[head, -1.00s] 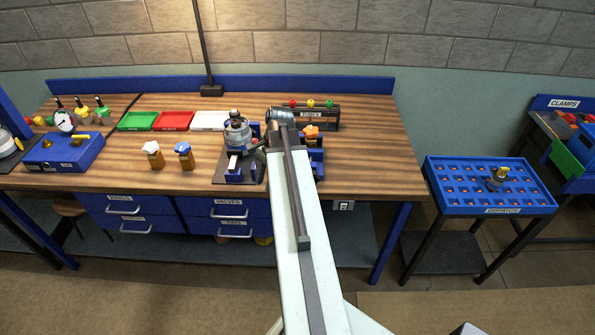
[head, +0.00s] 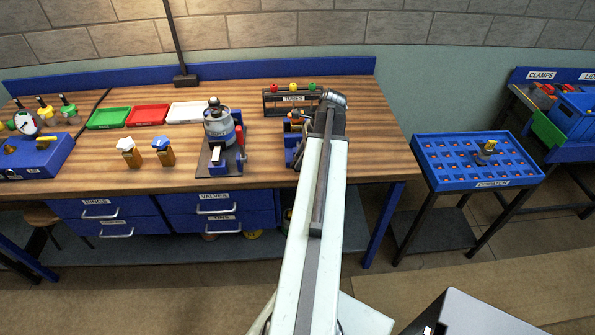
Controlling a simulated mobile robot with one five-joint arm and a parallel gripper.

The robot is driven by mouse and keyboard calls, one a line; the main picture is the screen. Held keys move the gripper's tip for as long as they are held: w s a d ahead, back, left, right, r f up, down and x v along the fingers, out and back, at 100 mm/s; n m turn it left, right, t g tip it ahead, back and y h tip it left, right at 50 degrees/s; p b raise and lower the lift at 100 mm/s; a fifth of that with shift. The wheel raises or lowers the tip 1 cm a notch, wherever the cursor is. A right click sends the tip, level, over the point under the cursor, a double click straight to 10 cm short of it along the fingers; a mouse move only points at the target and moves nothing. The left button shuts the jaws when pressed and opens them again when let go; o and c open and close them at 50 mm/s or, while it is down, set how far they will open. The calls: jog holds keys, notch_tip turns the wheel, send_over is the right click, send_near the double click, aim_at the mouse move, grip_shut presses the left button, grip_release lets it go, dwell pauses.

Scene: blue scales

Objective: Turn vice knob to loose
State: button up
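A blue fixture (head: 290,152) with an orange top piece (head: 295,115) stands on the bench at the right, partly behind my arm. It looks like the vice with its knob, but I cannot tell which way the knob is turned. The end of my arm reaches over the bench right beside this fixture. A dark part (head: 300,125) at the orange piece may be my gripper; the fingers are too small and too covered to tell their state or whether they touch it.
A grey cylindrical device (head: 219,128) on a dark base stands left of the fixture. A rack (head: 276,102) with coloured balls is behind it. Two small capped bottles (head: 163,152) and trays (head: 147,115) sit further left. A blue dispatch table (head: 450,180) stands at right.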

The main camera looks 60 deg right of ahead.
jog(key=b+x, duration=0.1)
jog(key=x, duration=0.2)
jog(key=shift+b, duration=0.3)
jog(key=shift+r, duration=0.1)
grip_shut()
